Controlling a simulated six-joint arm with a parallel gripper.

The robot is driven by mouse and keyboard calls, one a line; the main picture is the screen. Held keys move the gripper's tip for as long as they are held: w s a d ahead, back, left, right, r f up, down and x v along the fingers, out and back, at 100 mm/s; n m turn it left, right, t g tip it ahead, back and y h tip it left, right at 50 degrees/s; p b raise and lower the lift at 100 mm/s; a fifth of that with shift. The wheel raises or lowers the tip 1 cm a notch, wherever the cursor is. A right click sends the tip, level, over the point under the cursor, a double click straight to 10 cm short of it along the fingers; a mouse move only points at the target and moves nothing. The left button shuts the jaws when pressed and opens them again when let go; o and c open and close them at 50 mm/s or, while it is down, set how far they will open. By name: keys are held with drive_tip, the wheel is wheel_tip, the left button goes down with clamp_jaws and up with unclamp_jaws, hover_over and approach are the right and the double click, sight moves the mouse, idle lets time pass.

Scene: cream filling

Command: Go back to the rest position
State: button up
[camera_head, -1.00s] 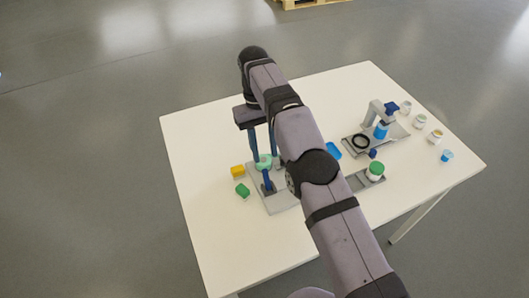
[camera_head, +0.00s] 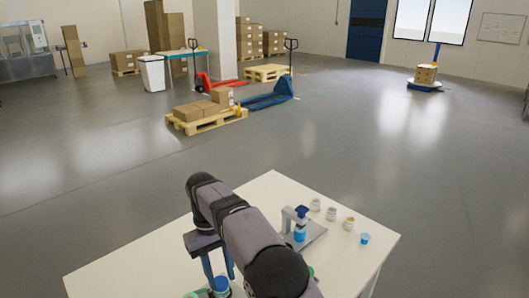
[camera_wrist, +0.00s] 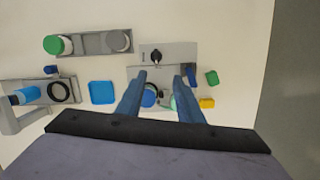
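My gripper (camera_wrist: 160,78) is open in the wrist view, its two blue fingers apart with nothing gripped between them. It points down over the grey fixture (camera_wrist: 185,52) on the white table. A blue round part (camera_wrist: 149,96) and a mint-green part (camera_wrist: 172,101) show near the fingers, partly hidden by them. In the head view, my gripper (camera_head: 218,268) hangs over the table near the bottom edge, and the fingertips' surroundings are mostly cut off.
The dispenser stand (camera_head: 288,218) and several small jars stand at the table's (camera_head: 275,185) far right.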

drive_tip(key=s+d+m, duration=0.2)
drive_tip(key=s+d, duration=0.1)
drive_tip(key=d, duration=0.5)
drive_tip(key=s+d+m, duration=0.2)
drive_tip(key=d, duration=0.6)
drive_tip(key=s+d+f+m+t, duration=0.1)
drive_tip(key=s+d+f, duration=0.1)
drive_tip(key=s+d, duration=0.3)
drive_tip(key=s+d+f+m+y, duration=0.1)
drive_tip(key=s+d, duration=0.4)
drive_tip(key=s, duration=0.6)
drive_tip(key=shift+s+d+f+m+t, duration=0.2)
drive_tip(key=shift+d+f+m+t, duration=0.25)
drive_tip(key=shift+f, duration=0.35)
